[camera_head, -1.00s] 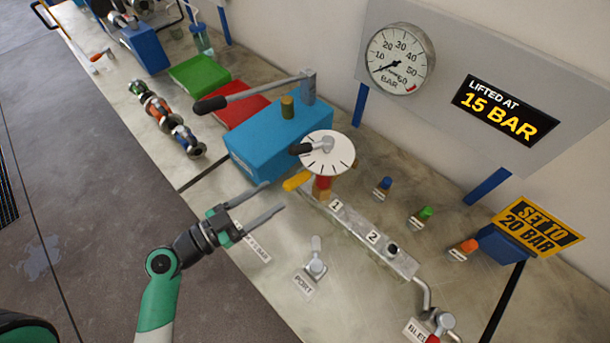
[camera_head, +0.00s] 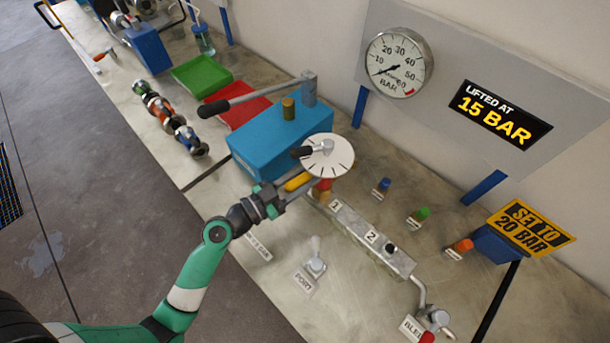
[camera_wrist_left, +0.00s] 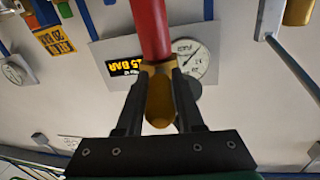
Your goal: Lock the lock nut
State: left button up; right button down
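A white dial (camera_head: 328,157) with black marks and a black-gripped handle tops the valve stem. Below it sit a red part (camera_head: 324,184) and a yellow handle (camera_head: 298,181), apparently the lock nut's lever, sticking out to the left. My left gripper (camera_head: 295,183) has its fingers on both sides of the yellow handle and looks shut on it. In the left wrist view the yellow handle (camera_wrist_left: 160,100) lies between the two fingers, with a red part (camera_wrist_left: 151,25) beyond. The nut's body is mostly hidden under the dial. My right gripper is out of view.
A blue box (camera_head: 270,148) with a long black-gripped lever stands behind my gripper. A grey manifold (camera_head: 365,238) runs toward the front right. The gauge (camera_head: 399,62) reads low, beside a "LIFTED AT 15 BAR" display (camera_head: 500,115) and a "SET TO 20 BAR" sign (camera_head: 531,229).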

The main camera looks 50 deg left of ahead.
pick_arm(q)
grip_shut()
dwell(1.1)
